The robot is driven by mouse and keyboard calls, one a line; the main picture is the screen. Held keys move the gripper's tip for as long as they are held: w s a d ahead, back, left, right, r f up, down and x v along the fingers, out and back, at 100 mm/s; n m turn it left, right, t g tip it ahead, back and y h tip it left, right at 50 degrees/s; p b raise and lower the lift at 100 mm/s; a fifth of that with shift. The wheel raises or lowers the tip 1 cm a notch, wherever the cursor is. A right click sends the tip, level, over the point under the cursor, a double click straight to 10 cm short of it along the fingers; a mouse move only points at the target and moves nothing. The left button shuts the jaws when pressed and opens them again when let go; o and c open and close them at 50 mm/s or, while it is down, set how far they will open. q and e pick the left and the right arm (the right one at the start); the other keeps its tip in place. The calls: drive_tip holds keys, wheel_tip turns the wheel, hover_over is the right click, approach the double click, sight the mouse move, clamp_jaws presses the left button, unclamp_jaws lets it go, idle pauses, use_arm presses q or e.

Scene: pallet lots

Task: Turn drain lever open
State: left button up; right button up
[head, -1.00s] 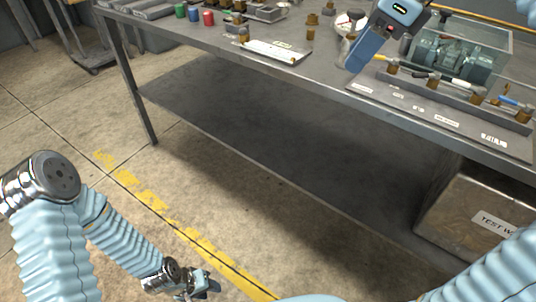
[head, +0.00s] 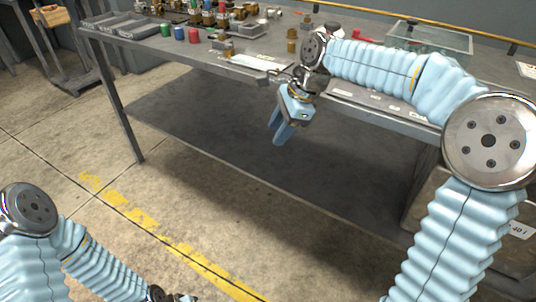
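I cannot pick out the drain lever. My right arm crosses in front of the bench's right part, where the row of valves showed earlier. White labels (head: 341,92) on the bench's front strip still show just below that arm. My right gripper (head: 281,138) hangs in front of the bench's front edge, fingers pointing down and clear of the bench. Its two blue fingers look close together and hold nothing visible; the gap is hard to judge. My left gripper (head: 178,298) is mostly cut off at the bottom edge, low over the floor.
The metal bench (head: 225,72) carries green (head: 165,30), blue (head: 179,33) and red (head: 194,36) cylinders, brass fittings and a clear tank (head: 432,38). A lower shelf (head: 215,130) runs beneath. A labelled box (head: 519,231) is partly hidden at right. Floor in front is open.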

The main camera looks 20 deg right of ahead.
wheel_tip(320, 180, down, 8)
drive_tip(key=a+n, duration=0.2)
drive_tip(key=shift+w, duration=0.45)
drive_tip(key=shift+a+f, duration=0.1)
drive_tip(key=shift+f, duration=0.05)
